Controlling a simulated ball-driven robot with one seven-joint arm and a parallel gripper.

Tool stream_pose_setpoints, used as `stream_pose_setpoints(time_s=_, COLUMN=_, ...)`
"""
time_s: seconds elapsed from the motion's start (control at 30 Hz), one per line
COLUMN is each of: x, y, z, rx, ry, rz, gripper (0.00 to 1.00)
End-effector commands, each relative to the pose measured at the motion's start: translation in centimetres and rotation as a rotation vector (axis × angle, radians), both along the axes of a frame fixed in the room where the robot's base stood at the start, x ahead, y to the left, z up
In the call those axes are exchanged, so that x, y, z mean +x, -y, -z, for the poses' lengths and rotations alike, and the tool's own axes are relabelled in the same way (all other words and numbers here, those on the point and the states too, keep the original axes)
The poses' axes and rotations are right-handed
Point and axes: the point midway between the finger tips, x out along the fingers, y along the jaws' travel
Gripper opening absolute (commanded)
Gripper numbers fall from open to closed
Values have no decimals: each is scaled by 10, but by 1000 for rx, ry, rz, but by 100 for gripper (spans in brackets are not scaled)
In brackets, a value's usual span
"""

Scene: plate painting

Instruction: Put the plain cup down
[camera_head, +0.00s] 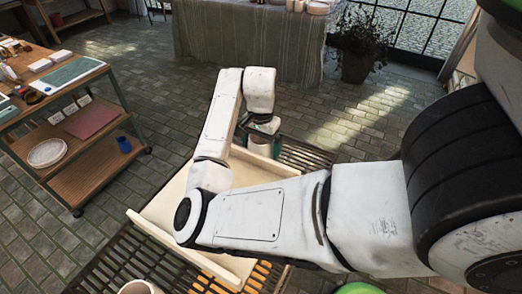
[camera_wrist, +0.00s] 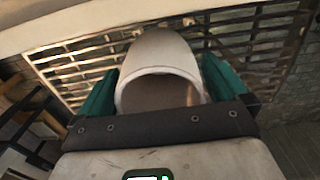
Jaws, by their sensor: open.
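The plain cup (camera_wrist: 158,62) is off-white. In the wrist view it sits between the two green fingers of my gripper (camera_wrist: 160,85), with its open mouth facing the camera. My gripper is open, with a finger on each side of the cup; I cannot tell whether either touches it. In the head view the cup (camera_head: 259,147) shows just below my gripper (camera_head: 262,133), at the far end of a pale tray (camera_head: 150,222). A dark slatted surface (camera_wrist: 258,38) lies behind the cup in the wrist view. The cup's base is hidden in both views.
A white round vessel (camera_head: 140,288) shows at the bottom edge, and part of a green object (camera_head: 361,288) lies right of it. A wooden shelf cart (camera_head: 75,125) with a white dish (camera_head: 47,152) stands left. A cloth-covered table (camera_head: 250,45) and potted plant (camera_head: 358,50) stand behind.

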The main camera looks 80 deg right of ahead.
Motion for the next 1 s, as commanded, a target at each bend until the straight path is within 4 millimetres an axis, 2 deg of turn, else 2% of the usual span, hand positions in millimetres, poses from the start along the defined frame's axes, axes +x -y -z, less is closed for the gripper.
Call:
stream_pose_setpoints(time_s=0.07, x=0, y=0, z=0, rx=0, ry=0, rz=0, gripper=97)
stream_pose_setpoints(time_s=0.6, x=0, y=0, z=0, rx=0, ry=0, rz=0, gripper=45)
stream_pose_setpoints(time_s=0.67, x=0, y=0, z=-1, rx=-1, ry=0, rz=0, gripper=41)
stream_pose_setpoints(time_s=0.7, x=0, y=0, z=-1, rx=-1, ry=0, rz=0, gripper=36)
stream_pose_setpoints(time_s=1.0, x=0, y=0, z=-5, rx=-1, ry=1, rz=0, gripper=35)
